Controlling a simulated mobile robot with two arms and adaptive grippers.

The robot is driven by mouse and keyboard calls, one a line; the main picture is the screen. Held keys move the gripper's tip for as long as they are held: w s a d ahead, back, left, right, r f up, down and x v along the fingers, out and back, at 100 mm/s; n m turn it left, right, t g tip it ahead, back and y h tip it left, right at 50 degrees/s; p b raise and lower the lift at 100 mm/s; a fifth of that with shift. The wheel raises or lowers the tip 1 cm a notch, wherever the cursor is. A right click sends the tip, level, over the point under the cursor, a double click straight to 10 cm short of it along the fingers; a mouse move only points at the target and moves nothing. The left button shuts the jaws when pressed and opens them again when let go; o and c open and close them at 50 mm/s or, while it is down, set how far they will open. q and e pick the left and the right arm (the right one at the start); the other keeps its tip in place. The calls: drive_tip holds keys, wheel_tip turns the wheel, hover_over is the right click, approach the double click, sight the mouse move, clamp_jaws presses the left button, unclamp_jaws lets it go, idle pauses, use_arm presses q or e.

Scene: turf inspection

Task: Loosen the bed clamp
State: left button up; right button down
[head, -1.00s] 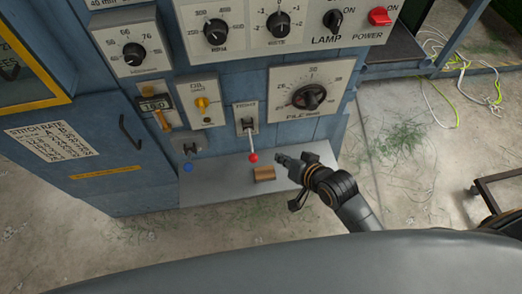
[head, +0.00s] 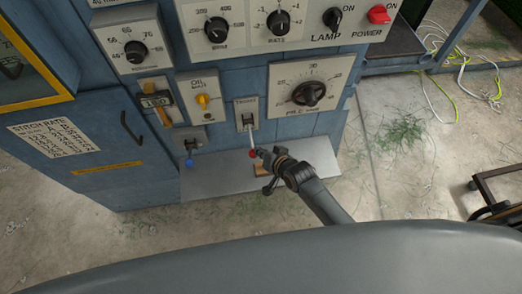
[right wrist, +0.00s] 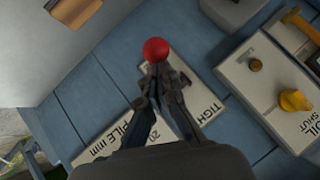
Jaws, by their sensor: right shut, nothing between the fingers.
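A lever with a red ball knob (head: 253,154) hangs down from a small plate (head: 246,114) on the blue machine front. The plate's lettering appears to read TIGHT, and part of it shows in the right wrist view. My right gripper (head: 263,154) is shut and empty, with its tips just right of the red ball. In the right wrist view the ball (right wrist: 156,49) is just beyond the closed fingertips (right wrist: 160,72). I cannot tell whether they touch it. The lever's shaft is hidden there. My left gripper is not in view.
A grey ledge (head: 220,180) sits below the lever, with a brown block (head: 260,170) mostly hidden by my right gripper. A blue knob (head: 189,162) is to the left. The yellow oil knob (head: 203,100) and pile dial (head: 308,93) flank the lever plate.

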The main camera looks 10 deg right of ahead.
drive_tip(key=f+b, duration=0.1)
drive_tip(key=b, duration=0.1)
drive_tip(key=f+t+b, duration=0.2)
drive_tip(key=f+b, duration=0.1)
drive_tip(key=shift+w+f+y+b, duration=0.1)
drive_tip(key=shift+w+y+b, duration=0.15)
drive_tip(key=shift+y+b, duration=0.1)
idle(0.4)
